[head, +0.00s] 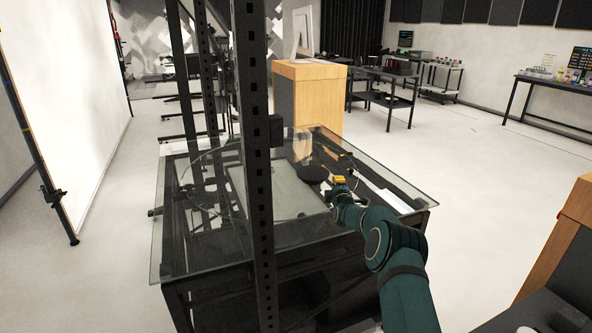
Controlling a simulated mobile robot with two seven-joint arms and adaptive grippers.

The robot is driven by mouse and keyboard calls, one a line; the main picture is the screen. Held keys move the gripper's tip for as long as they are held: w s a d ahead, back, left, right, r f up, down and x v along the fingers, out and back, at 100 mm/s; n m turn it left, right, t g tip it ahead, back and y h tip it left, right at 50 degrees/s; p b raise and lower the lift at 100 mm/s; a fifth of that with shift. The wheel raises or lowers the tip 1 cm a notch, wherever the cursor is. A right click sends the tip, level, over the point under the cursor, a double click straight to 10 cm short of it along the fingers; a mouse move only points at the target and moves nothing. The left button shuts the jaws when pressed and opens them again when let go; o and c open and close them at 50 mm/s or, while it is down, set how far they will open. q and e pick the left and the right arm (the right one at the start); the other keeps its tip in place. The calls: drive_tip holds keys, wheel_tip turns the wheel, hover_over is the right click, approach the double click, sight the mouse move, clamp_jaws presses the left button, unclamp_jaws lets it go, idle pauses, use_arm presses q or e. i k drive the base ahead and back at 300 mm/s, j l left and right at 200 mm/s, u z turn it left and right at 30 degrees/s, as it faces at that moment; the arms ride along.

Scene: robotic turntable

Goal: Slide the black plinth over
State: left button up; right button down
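A round, dark, disc-like piece (312,174), which looks like the black plinth, sits at the far part of the glass-topped table (235,262). My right arm, dark green, reaches in from the lower right over the table. My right gripper (333,176) is small and dark, close to the right side of the disc, with a small yellow block at or beside it. I cannot tell whether it touches the disc or whether its fingers are open or shut. My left gripper is not in view.
A dark perforated upright post (254,160) stands in front of the table and hides part of it. A wooden cabinet (318,98) with a white frame (302,36) on top stands behind the table. Open floor (480,165) lies to the right.

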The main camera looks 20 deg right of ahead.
sight(309, 175)
drive_tip(key=i+l, duration=0.3)
drive_tip(key=i, duration=0.15)
drive_tip(key=i+l, duration=0.25)
drive_tip(key=i, duration=0.15)
